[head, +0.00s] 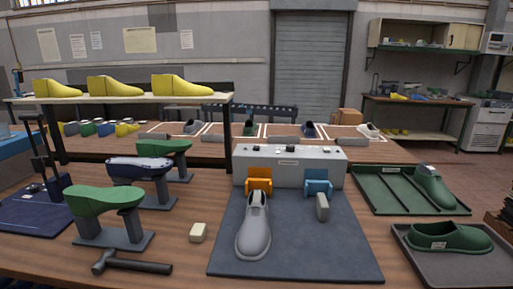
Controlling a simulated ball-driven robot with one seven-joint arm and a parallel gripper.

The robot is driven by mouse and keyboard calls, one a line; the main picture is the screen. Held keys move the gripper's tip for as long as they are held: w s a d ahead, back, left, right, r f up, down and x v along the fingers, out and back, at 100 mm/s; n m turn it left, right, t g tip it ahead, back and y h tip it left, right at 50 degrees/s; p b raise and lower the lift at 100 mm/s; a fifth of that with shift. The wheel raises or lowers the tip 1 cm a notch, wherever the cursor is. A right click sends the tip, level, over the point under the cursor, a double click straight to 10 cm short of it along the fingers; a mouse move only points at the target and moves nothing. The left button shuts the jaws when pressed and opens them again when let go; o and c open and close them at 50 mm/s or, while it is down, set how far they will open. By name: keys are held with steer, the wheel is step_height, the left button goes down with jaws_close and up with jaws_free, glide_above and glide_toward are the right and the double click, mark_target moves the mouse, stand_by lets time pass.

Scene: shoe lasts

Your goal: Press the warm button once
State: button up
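A light grey box (289,166) stands at the back of a dark grey mat (300,245) on the bench. An orange fixture (258,180) is on its front left and a blue fixture (318,183) on its front right. Small dark parts sit on top of the box; they are too small to tell which is the warm button. My gripper is not in view.
A hammer (131,262), a cream block (198,232) and green lasts on stands (105,203) are left of the mat. Two trays, green (390,205) and dark (415,270), hold green shoes at right. A shelf with yellow lasts (183,84) rises at back left. The mat's right front is clear.

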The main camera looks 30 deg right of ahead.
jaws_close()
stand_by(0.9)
